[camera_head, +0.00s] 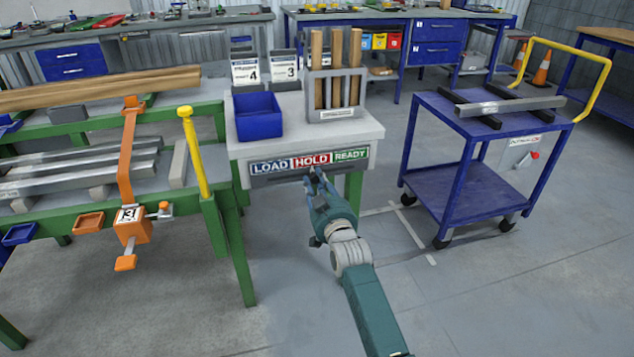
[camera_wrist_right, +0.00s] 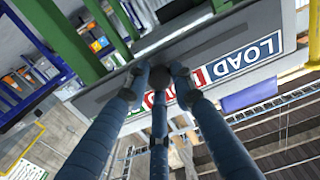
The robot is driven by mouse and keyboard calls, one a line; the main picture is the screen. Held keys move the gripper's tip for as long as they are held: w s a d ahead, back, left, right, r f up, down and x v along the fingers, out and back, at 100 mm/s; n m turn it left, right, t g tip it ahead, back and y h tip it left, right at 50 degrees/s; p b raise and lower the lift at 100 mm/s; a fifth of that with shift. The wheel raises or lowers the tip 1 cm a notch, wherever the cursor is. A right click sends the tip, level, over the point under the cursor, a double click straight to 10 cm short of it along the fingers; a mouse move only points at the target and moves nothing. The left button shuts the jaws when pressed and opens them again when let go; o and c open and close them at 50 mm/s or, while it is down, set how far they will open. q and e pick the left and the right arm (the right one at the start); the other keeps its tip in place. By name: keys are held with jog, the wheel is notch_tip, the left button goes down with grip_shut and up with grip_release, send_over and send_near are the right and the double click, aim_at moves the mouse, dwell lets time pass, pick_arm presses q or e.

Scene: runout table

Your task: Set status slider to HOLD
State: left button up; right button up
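The status board (camera_head: 310,161) is on the front edge of a white-topped stand, with LOAD in blue, HOLD in red and READY in green from left to right. A grey slotted strip runs below the labels. My right gripper (camera_head: 314,178) is at this strip, below the HOLD label. In the right wrist view its three blue fingers converge around a dark round slider knob (camera_wrist_right: 164,79) on the grey strip (camera_wrist_right: 205,42). I cannot tell whether the fingertips touch the knob. The fingers partly cover the HOLD label in that view. My left gripper is not in view.
A blue bin (camera_head: 257,116) and a rack with wooden rods (camera_head: 337,85) stand on the stand. A green-framed bench with metal bars and a yellow post (camera_head: 194,150) is at the left. A blue cart (camera_head: 480,185) is at the right. Floor between is clear.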

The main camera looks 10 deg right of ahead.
jog(key=o, duration=0.4)
jog(key=shift+r, duration=0.4)
jog(key=shift+f, duration=0.1)
jog(key=shift+f, duration=0.1)
jog(key=shift+s, duration=0.4)
jog(key=s, duration=1.1)
jog(key=shift+d, duration=0.15)
jog(key=shift+s, duration=0.1)
